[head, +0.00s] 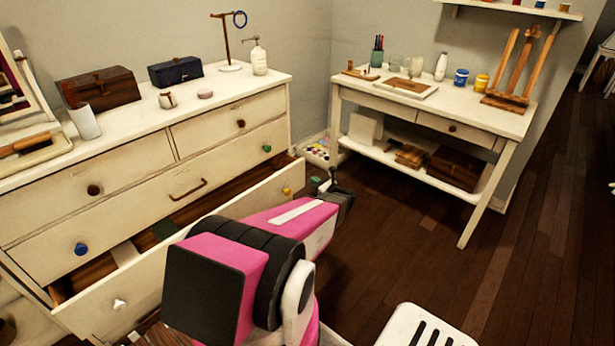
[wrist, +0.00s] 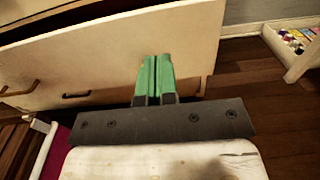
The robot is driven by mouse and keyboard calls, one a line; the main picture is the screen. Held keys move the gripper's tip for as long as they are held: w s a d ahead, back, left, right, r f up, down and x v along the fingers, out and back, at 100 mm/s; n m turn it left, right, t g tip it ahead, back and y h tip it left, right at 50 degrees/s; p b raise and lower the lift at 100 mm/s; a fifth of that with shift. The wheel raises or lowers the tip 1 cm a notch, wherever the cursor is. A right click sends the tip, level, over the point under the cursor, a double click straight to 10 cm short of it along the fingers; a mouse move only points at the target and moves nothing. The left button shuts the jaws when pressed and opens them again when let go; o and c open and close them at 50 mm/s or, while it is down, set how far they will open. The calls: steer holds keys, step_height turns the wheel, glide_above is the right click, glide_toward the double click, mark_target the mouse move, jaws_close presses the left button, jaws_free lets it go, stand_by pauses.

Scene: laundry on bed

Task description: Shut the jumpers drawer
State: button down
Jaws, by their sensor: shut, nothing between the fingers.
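The dresser's low drawer (head: 135,282) stands pulled out in the head view, its dark wooden inside showing above the cream front. A white knob (head: 119,304) is on its left part and a yellow knob (head: 287,191) near its right end. No label is readable, so I cannot tell its contents by name. My arm hides the middle of the front. My gripper (wrist: 157,60) is shut and empty, its green fingers pointing at the right part of the cream drawer front (wrist: 95,58) in the wrist view. I cannot tell whether the fingertips touch it.
The drawers above are shut, including the wide one with a blue knob (head: 81,249). Boxes and a jewellery stand (head: 228,45) sit on the dresser top. A desk (head: 510,122) stands to the right. A paint tray (head: 318,150) lies between them. The wooden floor (head: 410,240) is mostly clear.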

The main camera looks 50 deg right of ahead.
mark_target(290, 168)
steer(key=w, duration=1.2)
steer(key=shift+w+d, duration=0.35)
steer(key=shift+w, duration=0.05)
steer(key=w, duration=0.8)
steer(key=shift+w+d, duration=0.25)
